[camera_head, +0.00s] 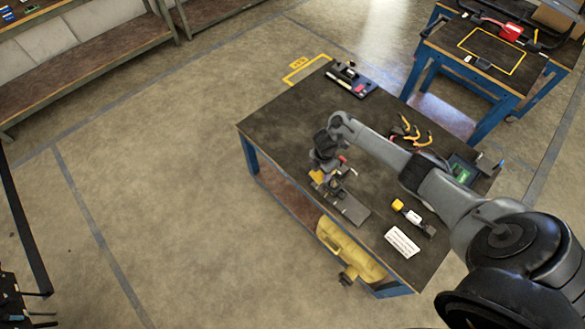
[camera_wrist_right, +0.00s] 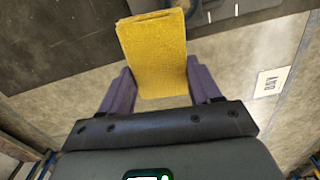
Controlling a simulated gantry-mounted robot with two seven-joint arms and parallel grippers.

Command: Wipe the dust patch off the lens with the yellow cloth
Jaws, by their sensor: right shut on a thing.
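My right gripper (camera_head: 321,168) hangs over the left part of the dark-topped workbench (camera_head: 290,112). It is shut on the yellow cloth (camera_wrist_right: 152,45), a folded, block-like pad that sticks out past the purple-grey fingers (camera_wrist_right: 161,84) in the right wrist view. In the head view the cloth (camera_head: 317,176) is a small yellow patch at the fingertips, close to a small grey device with a red part (camera_head: 343,160). The lens and its dust patch cannot be made out. I cannot tell whether the cloth touches anything. My left gripper does not show.
A flat grey plate (camera_head: 353,210), a yellow-and-white bottle (camera_head: 404,209) and a white paper card (camera_head: 402,242) lie to the right on the bench. Orange-handled tools (camera_head: 410,132) lie beyond my arm. A yellow tank (camera_head: 345,247) sits beside the front edge. The bench's far left is clear.

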